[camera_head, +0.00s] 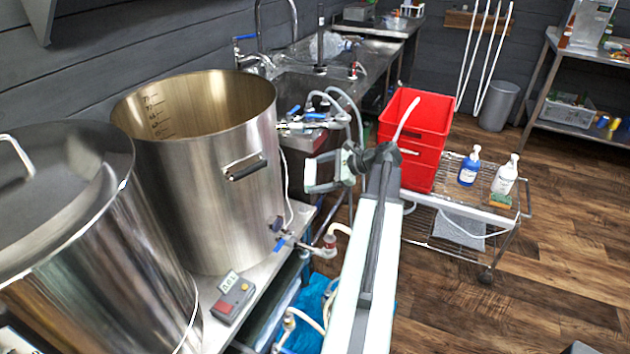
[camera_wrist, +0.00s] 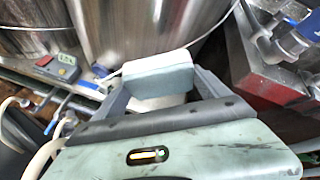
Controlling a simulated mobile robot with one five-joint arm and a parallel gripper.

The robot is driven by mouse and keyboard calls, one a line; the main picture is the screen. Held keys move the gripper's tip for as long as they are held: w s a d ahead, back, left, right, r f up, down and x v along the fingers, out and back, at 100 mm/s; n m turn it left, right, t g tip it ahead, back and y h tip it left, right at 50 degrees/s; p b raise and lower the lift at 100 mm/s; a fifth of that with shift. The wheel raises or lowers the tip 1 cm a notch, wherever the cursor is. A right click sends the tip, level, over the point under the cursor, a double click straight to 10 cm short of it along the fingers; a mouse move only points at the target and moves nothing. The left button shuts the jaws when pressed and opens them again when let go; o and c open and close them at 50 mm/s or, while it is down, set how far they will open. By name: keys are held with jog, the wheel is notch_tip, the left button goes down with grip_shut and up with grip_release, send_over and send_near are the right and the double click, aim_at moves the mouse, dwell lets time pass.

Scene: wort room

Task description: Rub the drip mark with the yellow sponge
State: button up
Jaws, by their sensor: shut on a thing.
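My gripper (camera_head: 322,172) is shut on a pale block (camera_wrist: 158,76), white on top and light blue-green in front, like a sponge. In the wrist view, the block sits between my two fingers, in front of the steel kettle's wall; I cannot tell whether it touches. A small sponge (camera_head: 500,200), yellow-orange and green, lies on the wire cart at the right in the head view, far from my gripper. I cannot make out a drip mark in either view.
The open steel kettle (camera_head: 212,180) and a lidded one (camera_head: 85,240) stand on the left bench. A red crate (camera_head: 412,140), a blue bottle (camera_head: 468,170) and a white bottle (camera_head: 505,177) stand on the cart. Taps and hoses crowd the bench. Floor at right is clear.

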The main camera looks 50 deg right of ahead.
jog(key=shift+w+a+f+b, duration=0.1)
jog(key=shift+a+f+b, duration=0.2)
jog(key=shift+f, duration=0.25)
jog(key=shift+a+f+b, duration=0.15)
jog(key=shift+f+b, duration=0.2)
jog(key=shift+f, duration=0.15)
jog(key=shift+w+a+r+p, duration=0.1)
jog(key=shift+w+a, duration=0.45)
jog(key=shift+w, duration=0.25)
jog(key=shift+w+a+r+p, duration=0.1)
jog(key=shift+w+a, duration=0.4)
jog(key=shift+w, duration=0.25)
jog(key=shift+w+a+r+p, duration=0.1)
jog(key=shift+w+a, duration=0.45)
jog(key=shift+w, duration=0.25)
jog(key=shift+w+a, duration=0.65)
jog(key=shift+w, duration=0.2)
jog(key=w+d, duration=0.2)
jog(key=d, duration=0.1)
jog(key=shift+w+d, duration=0.1)
jog(key=shift+w, duration=0.15)
